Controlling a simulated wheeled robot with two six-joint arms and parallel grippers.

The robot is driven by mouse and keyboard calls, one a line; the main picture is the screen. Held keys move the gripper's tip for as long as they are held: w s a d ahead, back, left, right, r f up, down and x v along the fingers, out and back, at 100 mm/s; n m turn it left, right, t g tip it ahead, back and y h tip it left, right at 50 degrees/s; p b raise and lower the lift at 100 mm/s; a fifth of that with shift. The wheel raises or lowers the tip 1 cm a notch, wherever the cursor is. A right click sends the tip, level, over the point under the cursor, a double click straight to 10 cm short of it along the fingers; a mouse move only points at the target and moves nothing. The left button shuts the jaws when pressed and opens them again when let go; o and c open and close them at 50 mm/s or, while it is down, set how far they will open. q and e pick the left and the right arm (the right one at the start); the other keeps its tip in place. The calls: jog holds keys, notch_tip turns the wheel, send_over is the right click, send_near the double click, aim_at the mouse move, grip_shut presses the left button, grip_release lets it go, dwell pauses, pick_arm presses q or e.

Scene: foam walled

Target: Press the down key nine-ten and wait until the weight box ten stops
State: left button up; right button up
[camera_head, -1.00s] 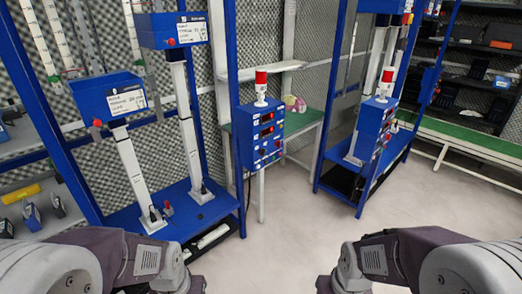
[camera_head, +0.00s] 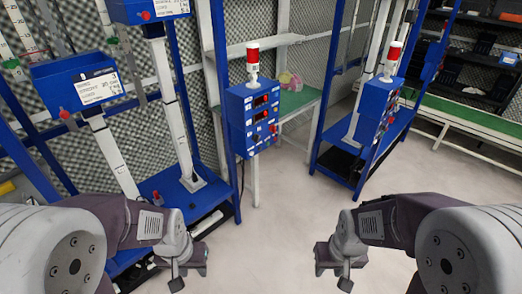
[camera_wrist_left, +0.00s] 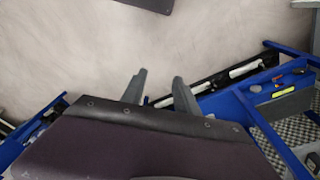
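A blue control box (camera_head: 254,117) with red displays, several small keys and a red-and-white lamp (camera_head: 252,63) on top stands ahead in the head view. Its key labels are too small to read. Two blue weight boxes with white labels sit on pale posts to the left: a lower one (camera_head: 80,88) and a higher one (camera_head: 147,9); I cannot tell which is ten. My left gripper (camera_head: 188,272) hangs in front of the left frame, well apart from the control box. Its fingers (camera_wrist_left: 159,92) are apart and empty in the left wrist view. My right gripper (camera_head: 338,272) hangs over the floor; its fingers are unclear.
A second control box (camera_head: 382,112) with a lamp stands on a blue frame at the right. The pale floor (camera_head: 290,205) between the frames is clear. Dark shelves (camera_head: 480,55) stand at the far right.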

pick_arm(q)
jog(key=shift+w+f, duration=0.25)
jog(key=shift+w, duration=0.5)
jog(key=shift+s+r, duration=0.2)
jog(key=shift+s, duration=0.35)
grip_shut()
jog(key=shift+w+f, duration=0.1)
jog(key=shift+w, duration=0.2)
jog(key=shift+s, duration=0.1)
